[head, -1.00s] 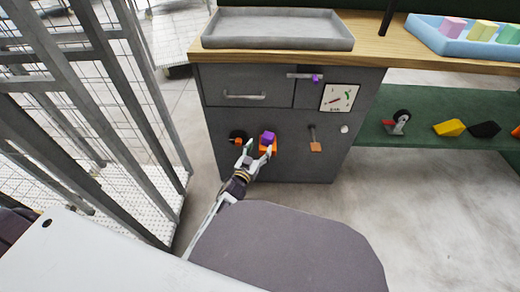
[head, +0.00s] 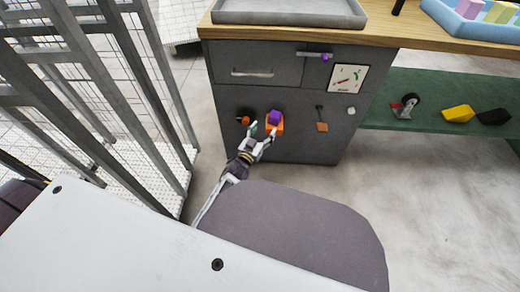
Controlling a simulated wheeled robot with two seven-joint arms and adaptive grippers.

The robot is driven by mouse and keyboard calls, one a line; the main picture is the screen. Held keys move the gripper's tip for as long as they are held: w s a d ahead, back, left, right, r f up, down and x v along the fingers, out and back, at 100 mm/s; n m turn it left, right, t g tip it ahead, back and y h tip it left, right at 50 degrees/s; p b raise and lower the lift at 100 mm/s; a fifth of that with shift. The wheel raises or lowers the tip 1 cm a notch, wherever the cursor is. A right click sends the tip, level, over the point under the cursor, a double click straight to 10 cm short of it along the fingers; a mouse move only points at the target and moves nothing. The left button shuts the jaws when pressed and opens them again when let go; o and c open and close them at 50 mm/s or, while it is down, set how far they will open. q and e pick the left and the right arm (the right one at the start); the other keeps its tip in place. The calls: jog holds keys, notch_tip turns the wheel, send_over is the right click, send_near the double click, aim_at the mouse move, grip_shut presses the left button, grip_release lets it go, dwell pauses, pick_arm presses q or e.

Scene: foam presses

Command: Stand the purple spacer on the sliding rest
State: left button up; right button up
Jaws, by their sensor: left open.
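A purple block (head: 274,116), which looks like the spacer, sits on top of an orange piece (head: 276,127) at the front of the grey cabinet. The orange piece may be the sliding rest; its shape is partly hidden by my fingers. My left gripper (head: 264,131) is open, with its fingers spread just below and in front of the block and the orange piece. I cannot tell whether a finger touches either one. My right gripper is out of view.
The grey cabinet (head: 235,104) carries a drawer handle, a dial plate (head: 347,78), a lever with an orange end (head: 322,127) and a dark-and-orange knob (head: 243,120). A green shelf (head: 430,93) holds several small things at right. A metal mesh fence (head: 110,80) stands at left.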

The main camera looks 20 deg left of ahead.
pick_arm(q)
jog(key=s+d+f+n+g, duration=0.1)
jog(key=s+f+g, duration=0.3)
jog(key=s, duration=0.6)
jog(key=s+d+f+g, duration=0.1)
jog(key=s+f+g, duration=0.35)
jog(key=s, duration=0.55)
jog(key=s+d+m+g+h, duration=0.1)
jog(key=s+d+g, duration=0.2)
jog(key=s, duration=0.6)
jog(key=shift+s+d+h, duration=0.35)
jog(key=shift+d+h, duration=0.05)
jog(key=shift+d, duration=0.55)
jog(key=shift+r, duration=0.1)
